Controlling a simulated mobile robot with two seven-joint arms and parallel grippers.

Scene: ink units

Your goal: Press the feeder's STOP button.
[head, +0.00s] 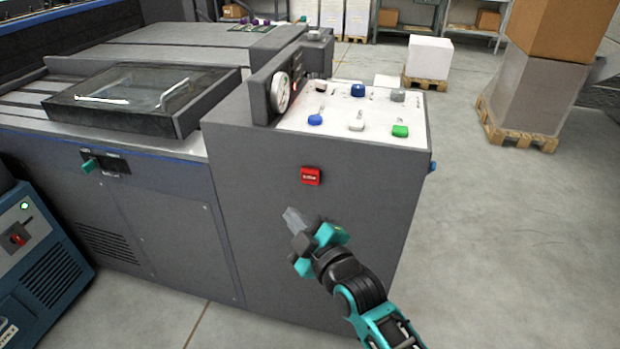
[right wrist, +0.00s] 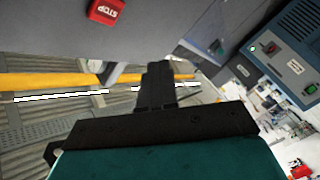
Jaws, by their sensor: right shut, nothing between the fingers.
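The red STOP button (head: 311,176) sits on the upright front face of the grey feeder cabinet (head: 240,230), below its control panel. It also shows at the top edge of the right wrist view (right wrist: 106,11), where its lettering reads STOP upside down. My right gripper (head: 292,216) is shut and empty. In the head view its tips appear below and slightly left of the button; they show no contact with it. The shut fingers also show in the right wrist view (right wrist: 157,75), below and right of the button. My left gripper is not in view.
A blue unit (head: 35,265) with a red switch stands at the lower left. Boxes on pallets (head: 518,138) stand at the right. The floor right of the cabinet is clear.

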